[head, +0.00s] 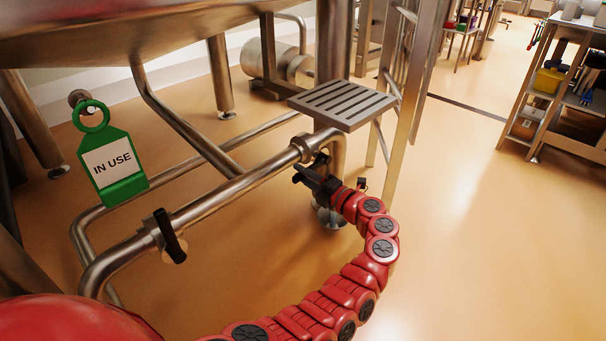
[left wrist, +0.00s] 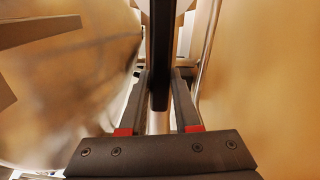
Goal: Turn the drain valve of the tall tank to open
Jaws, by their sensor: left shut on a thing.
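The underside of a steel tank (head: 170,30) fills the top left of the head view, with steel pipework (head: 240,187) below it. My left gripper (head: 308,174) is at a valve on the right part of this pipe. It is shut on a black valve handle (left wrist: 160,50), a dark bar running between the fingers in the left wrist view. In the head view the gripper covers much of this handle, so its angle is hard to tell. Another valve with a black handle (head: 170,237) sits farther left on the pipe, its handle crosswise to the pipe. My right gripper is not in view.
A green IN USE tag (head: 112,165) hangs at the left. A slotted steel step (head: 342,104) is just above and behind my left gripper. A pump or motor (head: 272,60) stands behind. A shelf rack (head: 565,85) is at the right. The floor at right is clear.

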